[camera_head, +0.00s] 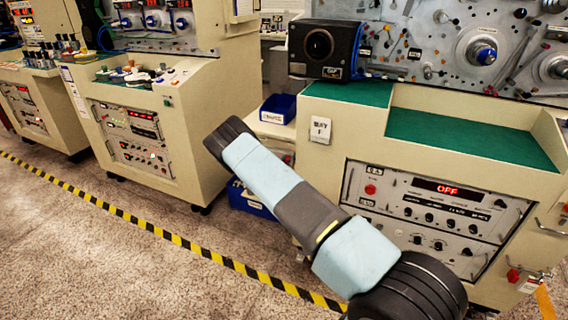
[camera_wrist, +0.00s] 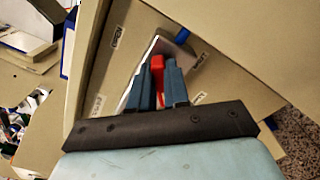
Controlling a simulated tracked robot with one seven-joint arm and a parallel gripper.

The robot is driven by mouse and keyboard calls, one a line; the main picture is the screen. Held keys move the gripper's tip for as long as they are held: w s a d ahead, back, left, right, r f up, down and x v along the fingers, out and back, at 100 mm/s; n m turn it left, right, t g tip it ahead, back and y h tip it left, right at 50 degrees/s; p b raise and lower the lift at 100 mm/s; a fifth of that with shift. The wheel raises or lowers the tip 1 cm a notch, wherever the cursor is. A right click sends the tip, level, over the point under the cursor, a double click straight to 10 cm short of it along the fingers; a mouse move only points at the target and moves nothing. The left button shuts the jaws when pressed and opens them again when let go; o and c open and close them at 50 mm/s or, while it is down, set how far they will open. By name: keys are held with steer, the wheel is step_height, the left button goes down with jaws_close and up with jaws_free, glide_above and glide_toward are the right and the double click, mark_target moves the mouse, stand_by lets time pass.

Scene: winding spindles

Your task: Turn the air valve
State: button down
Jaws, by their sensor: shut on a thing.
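A red handle (camera_wrist: 157,68), which looks like the air valve's lever, shows in the wrist view in front of a beige panel. My gripper (camera_wrist: 163,65) has its two dark blue fingers on either side of the red handle and is shut on it. Most of the handle's lower part is hidden between the fingers, and the valve body is hard to make out. In the head view my arm reaches up and left to the side of the beige machine; the gripper and the held handle are hidden there.
The beige machine (camera_head: 360,135) with green pads stands at the right, with a lit OFF display (camera_head: 447,190). Blue bins (camera_head: 277,108) stand in the gap beside it. Another machine (camera_head: 170,110) is at the left. Yellow-black tape (camera_head: 160,224) crosses the open floor.

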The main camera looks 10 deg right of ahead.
steer(key=shift+s+d+f+m, duration=0.15)
steer(key=shift+f+m, duration=0.1)
steer(key=shift+m, duration=1.1)
steer(key=shift+s+d+f+m, duration=0.1)
steer(key=shift+d+f+m, duration=0.1)
steer(key=shift+m, duration=1.1)
steer(key=shift+s+d+f+m, duration=0.15)
steer(key=shift+f+m, duration=0.1)
steer(key=shift+m, duration=1.1)
steer(key=shift+f, duration=0.1)
steer(key=c, duration=1.4)
jaws_free()
steer(key=shift+w, duration=0.1)
steer(key=o, duration=0.3)
steer(key=shift+a, duration=0.15)
steer(key=shift+w+r, duration=0.1)
steer(key=shift+r, duration=0.1)
steer(key=shift+a, duration=0.1)
steer(key=v, duration=1.3)
steer(key=shift+s+a, duration=0.2)
steer(key=shift+s, duration=0.1)
